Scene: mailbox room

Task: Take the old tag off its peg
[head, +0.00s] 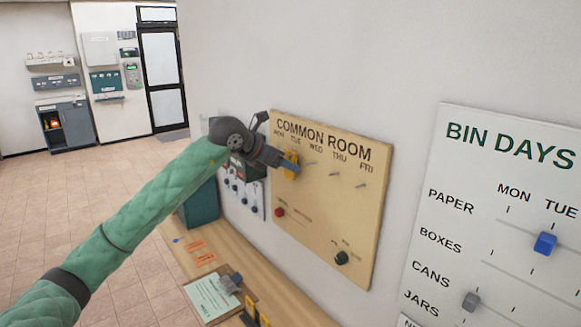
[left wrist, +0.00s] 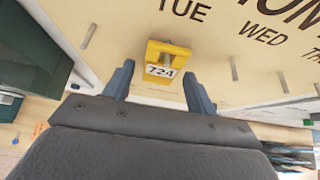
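The yellow tag (left wrist: 160,72), marked 724, hangs on a peg of the tan COMMON ROOM board (head: 325,215), below the TUE label. It also shows in the head view (head: 291,160), partly hidden by my gripper. My left gripper (left wrist: 158,80) is open, its two blue-grey fingers apart on either side of the tag's lower part. I cannot tell whether they touch it. In the head view my left gripper (head: 284,165) is at the tag. My right gripper is not in view.
Bare pegs (head: 335,174) stand to the right of the tag. The board has a red knob (head: 279,212) and a black knob (head: 341,257). Below is a wooden shelf (head: 295,300) with papers and yellow items (head: 264,320). A BIN DAYS board (head: 470,180) is at right.

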